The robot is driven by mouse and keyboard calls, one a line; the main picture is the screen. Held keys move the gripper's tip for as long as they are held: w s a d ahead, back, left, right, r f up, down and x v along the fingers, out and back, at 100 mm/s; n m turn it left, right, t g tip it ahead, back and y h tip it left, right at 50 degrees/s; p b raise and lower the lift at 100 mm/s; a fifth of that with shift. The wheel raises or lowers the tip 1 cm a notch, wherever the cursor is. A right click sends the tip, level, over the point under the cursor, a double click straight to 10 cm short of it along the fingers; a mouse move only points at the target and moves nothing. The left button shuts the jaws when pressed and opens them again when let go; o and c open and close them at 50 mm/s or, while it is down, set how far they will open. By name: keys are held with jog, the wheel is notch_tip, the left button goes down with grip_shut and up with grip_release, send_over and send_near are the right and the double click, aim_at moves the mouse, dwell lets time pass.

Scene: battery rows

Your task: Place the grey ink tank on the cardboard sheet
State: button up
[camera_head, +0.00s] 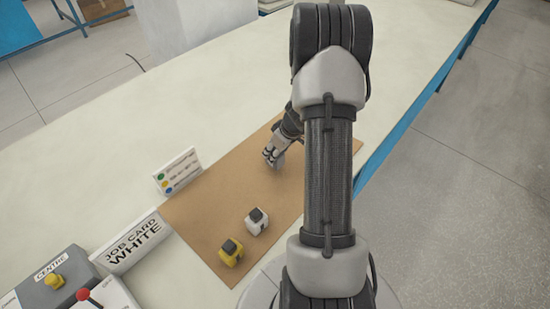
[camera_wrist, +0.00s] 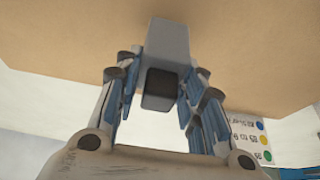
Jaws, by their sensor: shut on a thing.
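The grey ink tank (camera_wrist: 168,45) with a dark cap (camera_wrist: 161,82) is between the fingers of my gripper (camera_wrist: 158,95) in the wrist view. My gripper (camera_head: 273,158) is shut on it over the far part of the brown cardboard sheet (camera_head: 215,190) in the head view. The tank's far end is against the cardboard in the picture, but I cannot tell whether it touches. A white ink tank (camera_head: 257,222) and a yellow ink tank (camera_head: 231,253), both with dark caps, stand on the sheet's near part.
A sign with coloured dots (camera_head: 178,172) stands at the sheet's left edge. A white job card (camera_head: 131,241) stands to the near left, beside a grey box marked CENTRE (camera_head: 50,287) and a red-knobbed lever (camera_head: 83,294). The pale table (camera_head: 110,140) is clear farther left.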

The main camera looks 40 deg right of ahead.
jog(key=shift+f+b, duration=0.3)
jog(key=shift+f, duration=1)
jog(key=shift+f, duration=0.15)
jog(key=o, duration=1.1)
jog(key=shift+o, duration=0.2)
